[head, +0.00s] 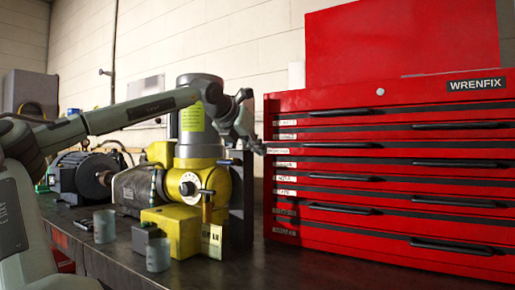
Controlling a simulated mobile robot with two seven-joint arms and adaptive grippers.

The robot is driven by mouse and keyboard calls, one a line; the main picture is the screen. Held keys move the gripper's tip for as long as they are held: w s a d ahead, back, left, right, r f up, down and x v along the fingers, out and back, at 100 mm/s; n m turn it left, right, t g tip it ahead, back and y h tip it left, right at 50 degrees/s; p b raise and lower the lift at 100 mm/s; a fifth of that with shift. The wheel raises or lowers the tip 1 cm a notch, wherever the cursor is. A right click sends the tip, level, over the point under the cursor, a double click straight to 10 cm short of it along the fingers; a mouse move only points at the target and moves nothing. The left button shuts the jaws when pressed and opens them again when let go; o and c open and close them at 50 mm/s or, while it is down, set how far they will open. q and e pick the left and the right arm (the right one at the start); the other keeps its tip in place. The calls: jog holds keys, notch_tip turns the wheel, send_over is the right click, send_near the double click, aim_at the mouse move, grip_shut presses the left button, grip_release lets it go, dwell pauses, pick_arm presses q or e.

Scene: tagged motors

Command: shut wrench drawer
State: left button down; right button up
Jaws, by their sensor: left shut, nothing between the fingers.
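A red tool chest (400,92) stands at the right on the workbench, with several shallow drawers, dark pull handles and small labels at the left edge. The labels are too small to read, so I cannot tell which one is the wrench drawer. No drawer clearly sticks out; the fronts look flush or nearly so. My left gripper (259,147) is shut and empty at the chest's left front edge, level with the upper-middle drawers. I cannot tell whether its fingertips touch the chest. My right gripper is not in view.
A yellow and grey machine (202,185) stands under my left arm, beside the chest. A dark motor (82,177) is further left. Two grey cups (158,254) and a small dark box (146,235) sit near the front. The dark benchtop (290,272) is clear before the chest.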

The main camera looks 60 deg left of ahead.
aim_at(264, 142)
pick_arm(q)
jog(key=w+a, duration=0.1)
jog(key=w, duration=0.2)
jog(key=w+a, duration=0.1)
jog(key=shift+w+a+r+p, duration=0.1)
jog(key=shift+w+a+p, duration=0.05)
jog(key=shift+a+p, duration=0.2)
jog(key=shift+r, duration=0.15)
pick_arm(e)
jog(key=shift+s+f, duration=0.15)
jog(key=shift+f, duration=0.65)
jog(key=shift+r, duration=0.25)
